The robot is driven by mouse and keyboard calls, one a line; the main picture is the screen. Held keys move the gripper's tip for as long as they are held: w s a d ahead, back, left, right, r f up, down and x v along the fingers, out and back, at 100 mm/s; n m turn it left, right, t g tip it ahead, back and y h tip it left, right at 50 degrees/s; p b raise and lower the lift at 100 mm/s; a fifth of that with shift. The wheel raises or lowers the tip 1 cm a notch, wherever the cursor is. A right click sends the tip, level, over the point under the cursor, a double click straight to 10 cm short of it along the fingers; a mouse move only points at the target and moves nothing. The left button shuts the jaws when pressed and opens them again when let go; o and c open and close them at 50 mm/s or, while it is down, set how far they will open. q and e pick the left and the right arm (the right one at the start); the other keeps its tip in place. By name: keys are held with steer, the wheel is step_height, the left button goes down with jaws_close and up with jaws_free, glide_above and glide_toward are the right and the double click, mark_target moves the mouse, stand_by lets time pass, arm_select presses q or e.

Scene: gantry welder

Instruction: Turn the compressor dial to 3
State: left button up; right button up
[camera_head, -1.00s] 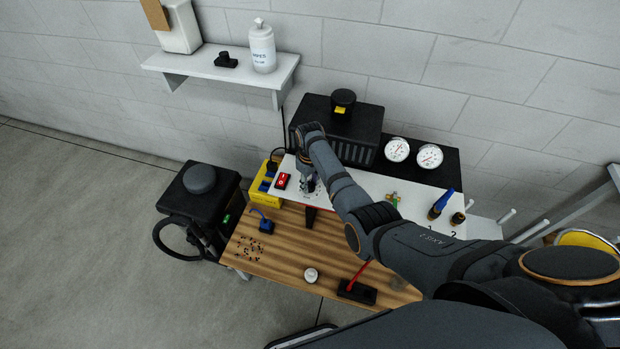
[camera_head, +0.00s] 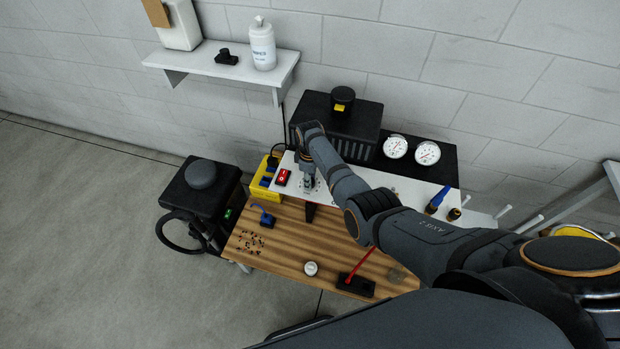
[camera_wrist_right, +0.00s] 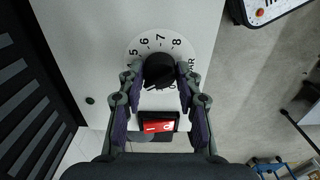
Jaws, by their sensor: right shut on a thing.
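The compressor dial has a black round knob (camera_wrist_right: 158,68) on a white panel, with printed numbers 5 to 8 and part of "BAR" around it in the right wrist view. The lower numbers are hidden by my fingers, and I cannot make out where the knob points. My right gripper (camera_wrist_right: 159,78) is shut on the knob, one finger on each side. In the head view my right gripper (camera_head: 309,184) reaches down to the panel's left part, and the arm hides much of the dial. My left gripper is in neither current view.
A red rocker switch (camera_head: 282,177) sits close left of the gripper. Two gauges (camera_head: 411,150) and a black vented box (camera_head: 340,125) stand behind. A wooden bench (camera_head: 290,245) below holds a red-lever block (camera_head: 356,284), a white knob and a blue-handled part.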

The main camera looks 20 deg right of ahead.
steer(key=o, duration=1.1)
steer(key=shift+o, duration=0.2)
step_height(320, 180, up, 12)
